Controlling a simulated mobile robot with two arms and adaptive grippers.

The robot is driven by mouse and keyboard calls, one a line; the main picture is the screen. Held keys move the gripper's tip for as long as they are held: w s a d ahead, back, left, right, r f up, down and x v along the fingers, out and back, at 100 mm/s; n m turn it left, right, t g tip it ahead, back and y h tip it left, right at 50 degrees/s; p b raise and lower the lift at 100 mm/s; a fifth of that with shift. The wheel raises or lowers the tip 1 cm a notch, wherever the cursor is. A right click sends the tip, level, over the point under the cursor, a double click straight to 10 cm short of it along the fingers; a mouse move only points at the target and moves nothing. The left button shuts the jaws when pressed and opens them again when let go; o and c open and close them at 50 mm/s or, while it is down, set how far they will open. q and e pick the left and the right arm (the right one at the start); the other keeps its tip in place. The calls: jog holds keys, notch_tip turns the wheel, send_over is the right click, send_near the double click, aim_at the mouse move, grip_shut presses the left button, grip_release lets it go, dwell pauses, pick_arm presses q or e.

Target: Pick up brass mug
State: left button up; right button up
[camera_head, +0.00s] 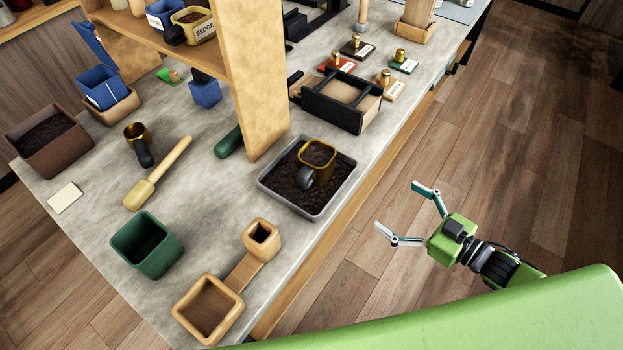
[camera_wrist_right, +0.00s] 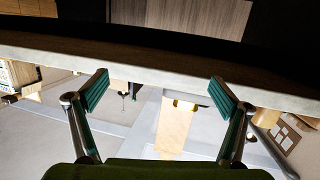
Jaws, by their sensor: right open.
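A squarish brass mug (camera_head: 319,153) with a dark grey handle stands in the grey soil tray (camera_head: 270,191) near the counter's right edge. Dark soil shows inside the mug. A second brass cup-like piece with a black handle (camera_head: 137,132) stands on the counter at the left. My right gripper (camera_head: 396,207) is open and empty, out over the floor to the right of and apart from the tray. Its two spread fingers also show in the wrist view (camera_wrist_right: 159,82), with no mug between them. My left gripper is out of view.
A wooden shelf upright (camera_head: 262,85) rises behind the tray. A wooden double holder (camera_head: 208,308), green pot (camera_head: 146,245) and wooden-handled tool (camera_head: 158,175) are nearer left. Floor right of the counter is clear.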

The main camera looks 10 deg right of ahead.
jog(key=s+a+r+n+y, duration=0.2)
jog(key=a+r+y, duration=0.1)
jog(key=a+r, duration=0.3)
jog(key=g+y, duration=0.1)
jog(key=y, duration=0.1)
send_near(326, 175)
jog(key=x, duration=0.4)
jog(key=shift+w+a+r+b, duration=0.15)
jog(key=shift+a+b, duration=0.1)
jog(key=shift+b, duration=0.15)
jog(key=shift+w+a, duration=0.45)
jog(key=shift+a, duration=0.05)
jog(key=p+x, duration=0.1)
jog(key=x, duration=0.3)
jog(key=shift+w, duration=0.15)
jog(key=shift+w+a+f, duration=0.1)
jog(key=shift+a+f, duration=0.1)
jog(key=c, duration=1.7)
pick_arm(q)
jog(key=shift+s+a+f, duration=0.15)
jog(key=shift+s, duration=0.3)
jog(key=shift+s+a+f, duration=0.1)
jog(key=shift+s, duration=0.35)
pick_arm(e)
jog(key=shift+r, duration=0.1)
